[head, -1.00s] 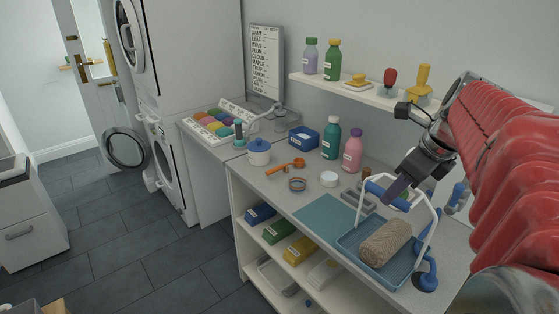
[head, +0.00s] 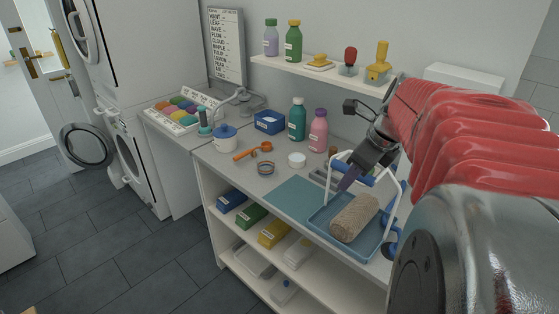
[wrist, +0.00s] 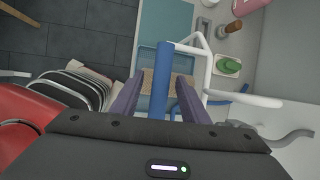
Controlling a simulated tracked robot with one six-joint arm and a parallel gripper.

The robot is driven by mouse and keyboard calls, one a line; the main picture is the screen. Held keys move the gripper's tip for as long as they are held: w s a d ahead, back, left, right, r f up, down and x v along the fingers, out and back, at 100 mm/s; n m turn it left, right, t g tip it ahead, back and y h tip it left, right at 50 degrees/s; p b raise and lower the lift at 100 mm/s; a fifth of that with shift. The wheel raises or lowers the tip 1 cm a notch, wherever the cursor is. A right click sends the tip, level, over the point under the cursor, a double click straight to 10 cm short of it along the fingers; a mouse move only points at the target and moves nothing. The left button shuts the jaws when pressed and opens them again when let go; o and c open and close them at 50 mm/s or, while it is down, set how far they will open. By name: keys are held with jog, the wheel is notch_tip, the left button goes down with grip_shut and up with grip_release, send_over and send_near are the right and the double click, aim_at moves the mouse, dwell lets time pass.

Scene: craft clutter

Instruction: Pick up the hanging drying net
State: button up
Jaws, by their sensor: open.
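The woven roll (wrist: 147,82) lies beyond, partly hidden by bar and fingers.
A teal mat (head: 295,197) lies left of the tray. Pink (head: 318,132) and teal (head: 297,120) bottles stand behind. A wall shelf (head: 310,77) with bottles and stamps hangs above. A blue-handled item (head: 391,243) is close on the tray's right.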

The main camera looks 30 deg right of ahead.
jog(key=shift+c, duration=0.3)
grip_shut()
dwell(0.3)
